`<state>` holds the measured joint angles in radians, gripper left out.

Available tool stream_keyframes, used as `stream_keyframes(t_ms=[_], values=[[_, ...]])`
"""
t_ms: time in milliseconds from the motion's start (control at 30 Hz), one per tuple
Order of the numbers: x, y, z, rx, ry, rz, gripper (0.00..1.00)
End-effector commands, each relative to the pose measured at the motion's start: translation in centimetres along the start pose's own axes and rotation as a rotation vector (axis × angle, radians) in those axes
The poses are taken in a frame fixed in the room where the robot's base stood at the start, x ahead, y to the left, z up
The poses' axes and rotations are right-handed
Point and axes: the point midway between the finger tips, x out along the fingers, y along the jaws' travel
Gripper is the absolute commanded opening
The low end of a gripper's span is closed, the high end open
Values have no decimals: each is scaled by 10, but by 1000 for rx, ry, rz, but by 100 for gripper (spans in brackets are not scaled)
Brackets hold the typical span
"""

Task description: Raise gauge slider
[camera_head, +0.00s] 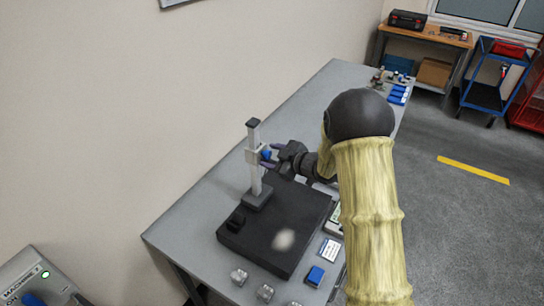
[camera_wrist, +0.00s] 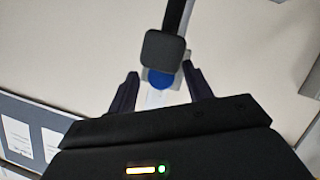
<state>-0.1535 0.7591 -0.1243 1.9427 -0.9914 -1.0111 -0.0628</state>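In the wrist view my gripper's two dark fingers (camera_wrist: 160,90) are spread. The blue knob (camera_wrist: 160,79) shows between them, with a gap on each side. A black square part (camera_wrist: 163,50) covers some of the knob and slider there.
The gauge stands on a black plate (camera_head: 262,240) on a long grey table (camera_head: 190,205) along the wall. Small clear blocks (camera_head: 239,277) and a blue-topped box (camera_head: 315,276) lie near the front. Small parts (camera_head: 398,92) lie at the far end.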

Motion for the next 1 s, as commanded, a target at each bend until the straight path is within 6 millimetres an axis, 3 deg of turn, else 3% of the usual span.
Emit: stream_keyframes(t_ms=[200, 367, 1000], values=[[-2, -1, 0, 0, 1, -2, 51], [-18, -1, 1, 1, 0, 0, 51], [-142, 0, 2, -1, -1, 4, 51]])
